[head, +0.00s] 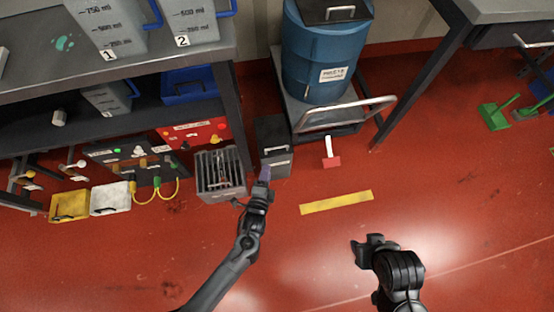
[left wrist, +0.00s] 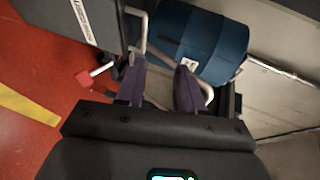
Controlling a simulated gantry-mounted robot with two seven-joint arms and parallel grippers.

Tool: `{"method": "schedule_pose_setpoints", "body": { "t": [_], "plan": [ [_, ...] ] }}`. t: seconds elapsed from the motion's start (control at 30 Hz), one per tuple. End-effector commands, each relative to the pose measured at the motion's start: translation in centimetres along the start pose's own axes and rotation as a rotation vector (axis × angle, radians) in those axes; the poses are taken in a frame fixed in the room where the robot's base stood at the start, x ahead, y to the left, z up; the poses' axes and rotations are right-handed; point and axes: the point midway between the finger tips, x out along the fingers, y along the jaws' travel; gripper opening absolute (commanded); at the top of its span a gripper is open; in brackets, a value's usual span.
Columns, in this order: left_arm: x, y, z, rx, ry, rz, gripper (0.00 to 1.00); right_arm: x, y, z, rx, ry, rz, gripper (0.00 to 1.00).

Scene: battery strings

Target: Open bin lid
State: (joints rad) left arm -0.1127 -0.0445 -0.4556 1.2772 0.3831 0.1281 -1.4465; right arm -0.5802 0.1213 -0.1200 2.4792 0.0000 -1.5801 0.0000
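A dark grey bin (head: 272,130) with a flat lid stands on the floor between the wire crate and the cart. It has a light handle (head: 276,150) at the front edge of its lid and a pale label below. The lid looks closed. My left gripper (head: 264,173) is just in front of the bin, its purple fingers near the handle. In the left wrist view its fingers (left wrist: 159,86) are apart, with no bin handle clearly between them.
A blue barrel (head: 320,60) stands on a cart with a metal handle (head: 345,113), right of the bin. A wire crate (head: 220,180) and shelf leg (head: 229,120) are close on the left. A red-headed tool (head: 330,161) lies right. The front floor is clear.

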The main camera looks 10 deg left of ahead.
Motion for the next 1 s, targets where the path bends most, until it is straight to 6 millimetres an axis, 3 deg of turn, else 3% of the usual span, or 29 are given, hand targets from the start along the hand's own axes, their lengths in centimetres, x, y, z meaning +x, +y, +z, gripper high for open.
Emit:
{"method": "schedule_pose_setpoints", "body": {
  "t": [0.03, 0.2, 0.63, 1.0],
  "plan": [
    [1.4, 2.4, -0.2, -0.001, 0.005, -0.012, 0.37, 3.1, -0.1, 1.0, -0.002, 0.000, 0.002, 0.43],
    [3.6, 3.6, -0.6, -0.005, 0.014, -0.047, 0.37, 6.5, -0.1, 2.1, -0.005, -0.001, 0.004, 0.43],
    [6.7, 4.0, -0.5, -0.005, 0.014, -0.075, 0.37, 9.4, -0.4, 3.0, 0.000, 0.003, 0.000, 0.43],
    [12.5, 3.8, -0.6, -0.006, 0.014, -0.074, 0.37, 13.2, -0.6, 4.1, 0.005, 0.003, -0.004, 0.43]
  ]
}}
